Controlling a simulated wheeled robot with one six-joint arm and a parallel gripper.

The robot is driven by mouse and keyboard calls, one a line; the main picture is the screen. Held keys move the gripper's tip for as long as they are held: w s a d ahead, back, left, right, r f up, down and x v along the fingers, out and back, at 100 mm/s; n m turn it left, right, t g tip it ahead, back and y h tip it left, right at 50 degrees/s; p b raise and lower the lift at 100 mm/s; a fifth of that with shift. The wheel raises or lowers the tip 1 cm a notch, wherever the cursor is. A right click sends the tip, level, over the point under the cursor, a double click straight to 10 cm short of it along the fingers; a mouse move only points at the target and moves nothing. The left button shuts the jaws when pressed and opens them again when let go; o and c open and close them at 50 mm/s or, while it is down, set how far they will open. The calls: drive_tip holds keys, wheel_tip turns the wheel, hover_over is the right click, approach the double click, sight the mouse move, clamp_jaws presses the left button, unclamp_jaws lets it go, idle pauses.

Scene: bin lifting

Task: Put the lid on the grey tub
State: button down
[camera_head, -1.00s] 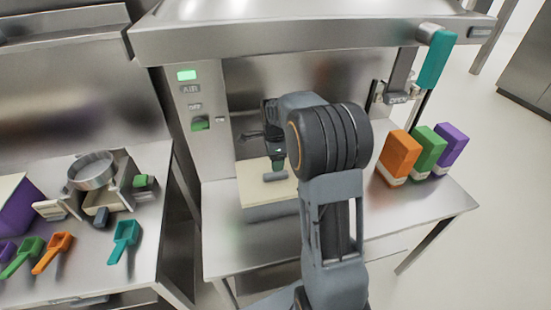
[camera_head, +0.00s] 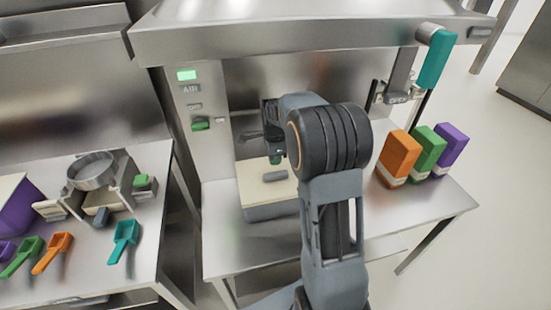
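The grey tub (camera_head: 270,212) stands on the steel table under the hood. The cream lid (camera_head: 252,190) lies across its top, with a grey handle bar (camera_head: 275,176) in its middle. Whether the lid's far edge sits flush is hidden. My gripper (camera_head: 276,160) is just above the handle, with a small gap between them. Its fingers are small and partly hidden by my arm, so I cannot tell their opening.
Orange (camera_head: 399,155), green (camera_head: 427,150) and purple (camera_head: 452,144) boxes stand at the table's right. A teal handle (camera_head: 436,58) hangs from the hood. The left counter holds several scoops, a round metal ring (camera_head: 91,170) and a purple tub (camera_head: 22,212). The table's front is clear.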

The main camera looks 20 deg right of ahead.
sight(275, 173)
drive_tip(key=shift+f, duration=0.2)
idle(0.5)
drive_tip(key=shift+f+b, duration=1.7)
drive_tip(key=shift+f, duration=0.55)
drive_tip(key=shift+r, duration=0.1)
drive_tip(key=shift+r+p, duration=2.75)
drive_tip(key=shift+r, duration=0.75)
